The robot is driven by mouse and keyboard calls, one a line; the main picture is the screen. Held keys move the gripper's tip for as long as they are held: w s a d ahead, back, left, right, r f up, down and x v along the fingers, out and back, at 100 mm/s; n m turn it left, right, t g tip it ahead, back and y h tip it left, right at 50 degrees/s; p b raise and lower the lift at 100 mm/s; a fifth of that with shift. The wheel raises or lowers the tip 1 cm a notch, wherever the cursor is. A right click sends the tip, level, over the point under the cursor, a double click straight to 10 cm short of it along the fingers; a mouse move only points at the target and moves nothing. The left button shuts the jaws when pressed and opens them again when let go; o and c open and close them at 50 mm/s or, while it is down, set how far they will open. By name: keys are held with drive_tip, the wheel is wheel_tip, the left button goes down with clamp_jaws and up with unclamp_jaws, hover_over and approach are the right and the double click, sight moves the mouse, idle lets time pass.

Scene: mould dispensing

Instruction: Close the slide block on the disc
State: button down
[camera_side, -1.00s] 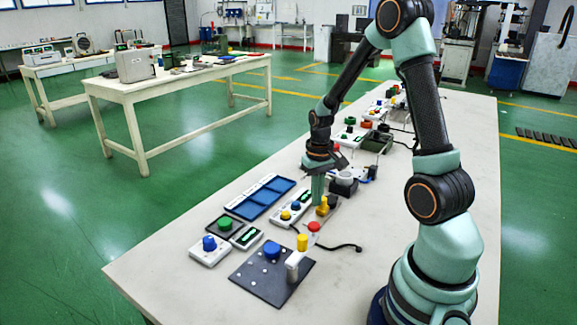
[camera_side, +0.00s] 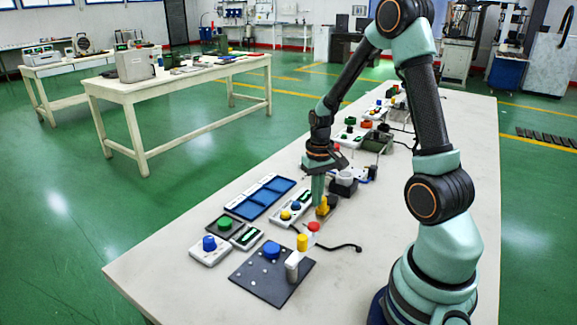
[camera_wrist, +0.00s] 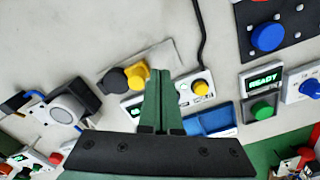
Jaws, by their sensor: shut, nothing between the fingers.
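In the side view the gripper (camera_side: 318,202) is low over the bench, beside a yellow piece on a brown base (camera_side: 327,207). In the wrist view a yellow knob (camera_wrist: 138,76) and a dark round piece (camera_wrist: 114,81) lie just left of the fingertips. A pale grey disc (camera_wrist: 66,108) in a white housing, with a dark block (camera_wrist: 85,96) against it, lies further left. I cannot tell for sure which part is the slide block, or whether the fingers touch anything.
A blue tray (camera_side: 260,198), a green button box (camera_side: 224,224) and a dark plate with a blue knob (camera_side: 272,252) stand nearer. A black cable (camera_wrist: 202,35) crosses the bench.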

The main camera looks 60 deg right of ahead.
sight(317, 218)
drive_tip(key=shift+f, duration=2.45)
drive_tip(key=shift+d, duration=0.4)
drive_tip(key=shift+a, duration=0.85)
idle(1.6)
wheel_tip(317, 218, up, 8)
idle(1.1)
